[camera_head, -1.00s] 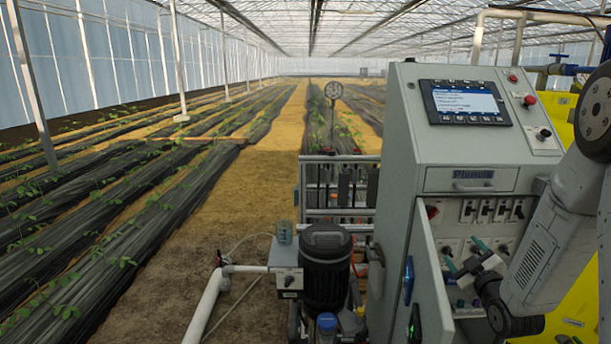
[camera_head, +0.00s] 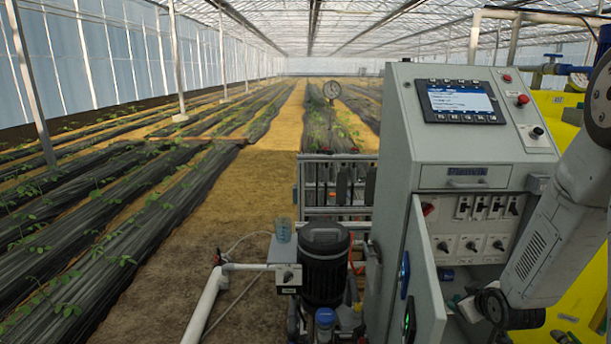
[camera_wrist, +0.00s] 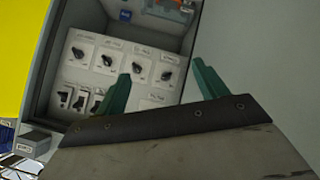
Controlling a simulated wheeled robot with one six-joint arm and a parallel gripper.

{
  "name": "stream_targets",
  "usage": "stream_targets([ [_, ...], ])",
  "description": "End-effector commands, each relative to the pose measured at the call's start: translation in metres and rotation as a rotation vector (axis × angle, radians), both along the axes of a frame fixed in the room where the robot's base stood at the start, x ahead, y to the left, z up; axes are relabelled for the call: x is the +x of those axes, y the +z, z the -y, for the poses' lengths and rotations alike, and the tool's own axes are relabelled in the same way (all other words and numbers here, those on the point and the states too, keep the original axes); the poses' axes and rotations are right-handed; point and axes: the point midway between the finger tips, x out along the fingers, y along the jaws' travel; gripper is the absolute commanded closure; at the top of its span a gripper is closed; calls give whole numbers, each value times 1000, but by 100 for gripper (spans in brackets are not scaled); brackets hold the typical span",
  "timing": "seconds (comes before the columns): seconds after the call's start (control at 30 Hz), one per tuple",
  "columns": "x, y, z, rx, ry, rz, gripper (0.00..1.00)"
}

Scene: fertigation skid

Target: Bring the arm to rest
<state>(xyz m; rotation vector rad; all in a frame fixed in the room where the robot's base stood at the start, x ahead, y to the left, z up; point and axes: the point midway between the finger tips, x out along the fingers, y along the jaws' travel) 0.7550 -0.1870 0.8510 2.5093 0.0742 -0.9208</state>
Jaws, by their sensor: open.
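My gripper (camera_wrist: 162,85) shows in the wrist view as two green fingers spread apart with nothing between them. It faces the open cabinet, with rotary switches (camera_wrist: 110,58) and breakers (camera_wrist: 75,98) behind the fingers. Whether a fingertip touches the panel cannot be told. In the head view my arm comes in from the right edge and its wrist hangs low in front of the cabinet (camera_head: 405,125). The green fingers cannot be made out there. The rotary switches (camera_head: 470,246) and breakers (camera_head: 486,207) show clear above my wrist.
The cabinet door (camera_head: 424,265) stands open left of my wrist. A pump (camera_head: 325,262) with white pipe (camera_head: 208,305) stands further left. A yellow tank (camera_head: 560,110) is behind the cabinet on the right. A dirt aisle (camera_head: 250,195) and crop rows lie left.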

Motion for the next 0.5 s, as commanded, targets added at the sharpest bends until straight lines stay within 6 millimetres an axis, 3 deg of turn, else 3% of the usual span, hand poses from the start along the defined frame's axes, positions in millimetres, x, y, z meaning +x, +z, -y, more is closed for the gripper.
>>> stream_targets([
  [0.23, -75, 29, -19, 129, -204, -389, 29],
  [0.5, -182, 109, -69, 239, -409, -723, 29],
])
